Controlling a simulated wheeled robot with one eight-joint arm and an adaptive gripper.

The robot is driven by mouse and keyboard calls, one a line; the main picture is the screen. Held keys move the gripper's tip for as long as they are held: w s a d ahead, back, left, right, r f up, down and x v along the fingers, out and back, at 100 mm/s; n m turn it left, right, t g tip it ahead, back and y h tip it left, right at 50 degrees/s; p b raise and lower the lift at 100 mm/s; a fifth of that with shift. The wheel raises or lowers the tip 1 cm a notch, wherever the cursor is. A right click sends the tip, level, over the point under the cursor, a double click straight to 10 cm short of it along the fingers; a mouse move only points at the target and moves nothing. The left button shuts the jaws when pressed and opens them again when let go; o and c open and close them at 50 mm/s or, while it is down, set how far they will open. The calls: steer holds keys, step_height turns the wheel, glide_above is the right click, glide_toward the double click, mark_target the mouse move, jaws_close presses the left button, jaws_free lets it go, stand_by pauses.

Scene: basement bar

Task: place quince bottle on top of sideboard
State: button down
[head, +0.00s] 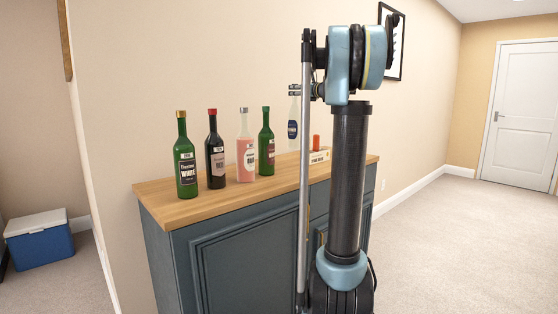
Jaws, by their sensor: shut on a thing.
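The sideboard (248,200) is blue-grey with a light wooden top. My gripper (295,91) is at the neck of a clear bottle (293,128) with a dark blue label and is shut on it. The bottle is upright at the back of the sideboard, near the wall. Whether its base touches the wooden top is hard to tell. Its label is too small to read, so I cannot confirm it is the quince bottle. My own arm stands in front of the right part of the sideboard and hides some of it.
On the sideboard's left half stand a green bottle (185,160), a dark red-capped bottle (215,155), a pink bottle (245,152) and another green bottle (266,145). A small labelled item (319,156) is right of the held bottle. The front strip of the top is clear.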

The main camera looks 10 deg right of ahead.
mark_target(294, 111)
step_height(294, 111, down, 10)
steer(key=shift+r, duration=0.15)
stand_by(0.4)
steer(key=c, duration=1.4)
jaws_free()
steer(key=shift+c, duration=0.2)
steer(key=shift+d, duration=0.1)
steer(key=v, duration=1.2)
steer(key=shift+s, duration=0.1)
